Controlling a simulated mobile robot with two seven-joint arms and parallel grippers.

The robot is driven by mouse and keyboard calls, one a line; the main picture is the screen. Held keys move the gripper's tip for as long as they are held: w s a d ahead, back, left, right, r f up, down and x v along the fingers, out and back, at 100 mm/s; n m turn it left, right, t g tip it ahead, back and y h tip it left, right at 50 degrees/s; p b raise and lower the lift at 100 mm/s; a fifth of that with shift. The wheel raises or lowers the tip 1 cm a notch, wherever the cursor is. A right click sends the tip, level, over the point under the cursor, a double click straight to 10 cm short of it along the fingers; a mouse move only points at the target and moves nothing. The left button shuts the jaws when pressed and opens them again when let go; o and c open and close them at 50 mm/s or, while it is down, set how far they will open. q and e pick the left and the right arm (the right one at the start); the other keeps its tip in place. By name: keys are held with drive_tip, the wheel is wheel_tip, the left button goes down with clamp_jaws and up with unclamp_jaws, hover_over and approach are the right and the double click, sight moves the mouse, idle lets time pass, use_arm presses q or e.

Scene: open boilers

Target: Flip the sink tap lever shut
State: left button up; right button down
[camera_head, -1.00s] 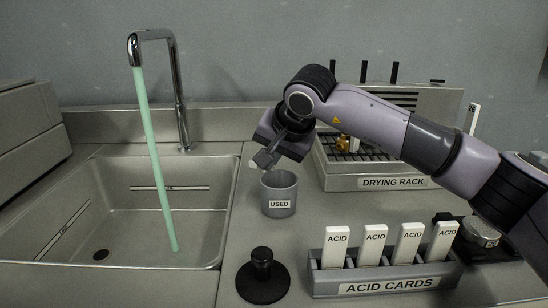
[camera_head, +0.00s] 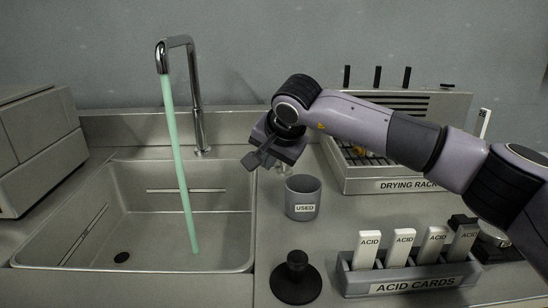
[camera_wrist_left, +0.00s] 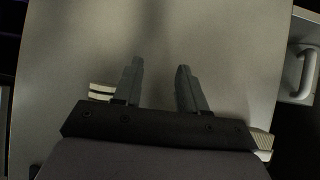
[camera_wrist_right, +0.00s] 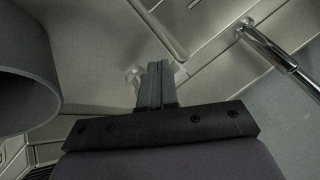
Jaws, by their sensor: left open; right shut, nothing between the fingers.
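The chrome sink tap (camera_head: 197,110) rises behind the sink (camera_head: 140,262), and a green stream (camera_head: 180,165) runs from its spout into the basin. A small pale fitting (camera_head: 283,169), perhaps the tap lever, shows on the counter behind my right gripper (camera_head: 250,161); its shape is mostly hidden. In the right wrist view my right gripper (camera_wrist_right: 156,66) is shut and empty. The pale fitting (camera_wrist_right: 133,76) shows just behind its fingertips; I cannot tell if they touch. The tap base (camera_wrist_right: 243,28) is at upper right. My left gripper (camera_wrist_left: 160,70) is open and empty over a plain grey surface.
The grey USED cup (camera_head: 303,198) stands close to the right gripper, and looms at left in the right wrist view. A black knobbed disc (camera_head: 296,278), the ACID CARDS holder (camera_head: 410,279) and the DRYING RACK (camera_head: 405,186) stand on the counter to the right.

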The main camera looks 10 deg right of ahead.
drive_tip(key=shift+w+a, duration=0.2)
drive_tip(key=shift+a, duration=0.05)
drive_tip(key=shift+w+a+m+h, duration=0.1)
drive_tip(key=shift+w+m+h, duration=0.1)
drive_tip(key=shift+m+h, duration=0.35)
drive_tip(key=shift+m, duration=0.25)
